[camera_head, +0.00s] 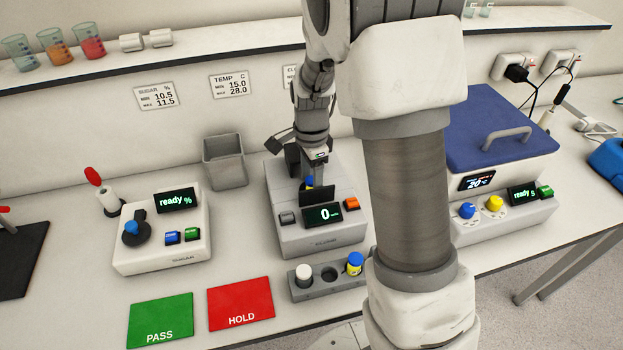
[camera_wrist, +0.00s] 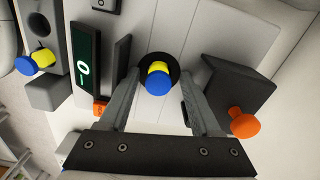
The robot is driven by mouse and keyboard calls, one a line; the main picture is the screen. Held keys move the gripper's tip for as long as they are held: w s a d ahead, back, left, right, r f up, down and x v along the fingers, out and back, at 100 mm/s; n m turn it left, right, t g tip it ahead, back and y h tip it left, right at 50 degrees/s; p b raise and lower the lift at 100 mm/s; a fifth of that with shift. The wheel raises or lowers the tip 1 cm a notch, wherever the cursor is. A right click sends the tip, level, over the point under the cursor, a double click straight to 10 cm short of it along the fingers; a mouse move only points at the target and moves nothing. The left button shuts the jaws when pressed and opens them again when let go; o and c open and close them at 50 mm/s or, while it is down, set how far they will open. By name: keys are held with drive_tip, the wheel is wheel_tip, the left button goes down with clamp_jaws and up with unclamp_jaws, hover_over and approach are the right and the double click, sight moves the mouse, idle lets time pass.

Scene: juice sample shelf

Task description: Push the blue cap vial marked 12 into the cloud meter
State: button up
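The cloud meter (camera_head: 330,238) is a grey box with a display reading 0. A blue-capped vial (camera_head: 309,182) with a yellow body stands at the meter's round dark opening; in the wrist view its cap (camera_wrist: 158,80) is clear, with yellow showing beneath it. How deep it sits is hard to tell. My gripper (camera_head: 308,168) is over the meter. In the wrist view its two fingers (camera_wrist: 160,92) are apart on either side of the cap, with visible gaps. No number 12 is readable on the vial.
A rack (camera_head: 330,285) in front holds a white-capped vial (camera_head: 304,272), an empty hole and another blue-capped vial (camera_head: 355,264). A dark block with an orange knob (camera_wrist: 244,123) is beside the fingers. The sugar meter (camera_head: 160,245) stands left, a blue-lidded unit (camera_head: 497,125) right.

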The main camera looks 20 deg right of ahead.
drive_tip(key=shift+s, duration=0.1)
wheel_tip(320, 180, up, 16)
drive_tip(key=r, duration=0.1)
drive_tip(key=s+r+n+t, duration=0.2)
drive_tip(key=s+n, duration=0.6)
drive_tip(key=s, duration=0.2)
drive_tip(key=s+r+n+t, duration=0.2)
drive_tip(key=s+n+t, duration=0.1)
drive_tip(key=s+n, duration=0.5)
drive_tip(key=shift+s+t+p, duration=0.3)
drive_tip(key=shift+s+p, duration=0.15)
drive_tip(key=shift+s, duration=0.75)
drive_tip(key=shift+c, duration=0.3)
